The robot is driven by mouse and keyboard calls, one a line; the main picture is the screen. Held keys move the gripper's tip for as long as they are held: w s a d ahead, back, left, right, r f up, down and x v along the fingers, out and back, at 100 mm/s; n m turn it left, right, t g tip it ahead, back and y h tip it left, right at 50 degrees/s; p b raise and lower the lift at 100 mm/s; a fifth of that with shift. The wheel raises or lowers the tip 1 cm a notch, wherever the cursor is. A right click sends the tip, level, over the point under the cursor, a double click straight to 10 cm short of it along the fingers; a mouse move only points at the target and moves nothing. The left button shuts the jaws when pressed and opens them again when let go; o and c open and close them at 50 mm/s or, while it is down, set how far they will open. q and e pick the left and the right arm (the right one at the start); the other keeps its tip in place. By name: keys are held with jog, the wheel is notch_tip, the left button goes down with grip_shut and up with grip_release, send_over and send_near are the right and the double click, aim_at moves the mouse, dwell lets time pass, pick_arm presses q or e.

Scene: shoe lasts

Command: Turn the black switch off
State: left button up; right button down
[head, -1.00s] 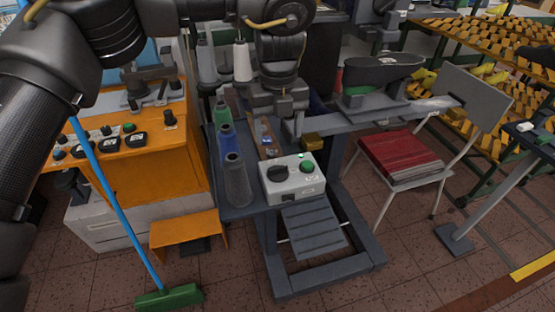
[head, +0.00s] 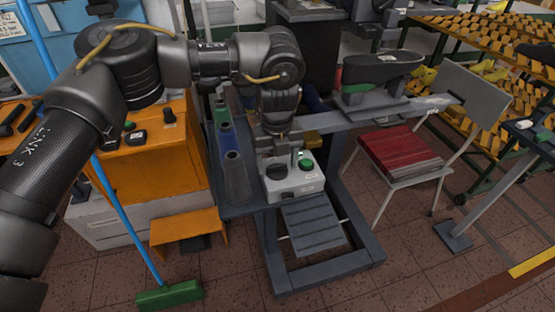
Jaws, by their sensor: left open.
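The black switch (head: 277,172) is a round knob on the top face of a light grey control box (head: 293,189), which stands at the front end of a dark grey bench. A green button (head: 306,165) sits to its right on the same face. My left gripper (head: 279,160) points down over the box, its fingers open right at the black switch. It hides the back part of the box and part of the switch. I cannot tell whether the fingers touch the switch or which way it is turned. My right gripper is out of view.
Blue and grey thread cones (head: 235,178) stand close left of the box. An orange machine (head: 150,165) is further left, with a blue-handled broom (head: 128,226) before it. A chair with a red seat (head: 399,157) is on the right. Tiled floor lies open in front.

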pick_arm(q)
jog(key=c, duration=1)
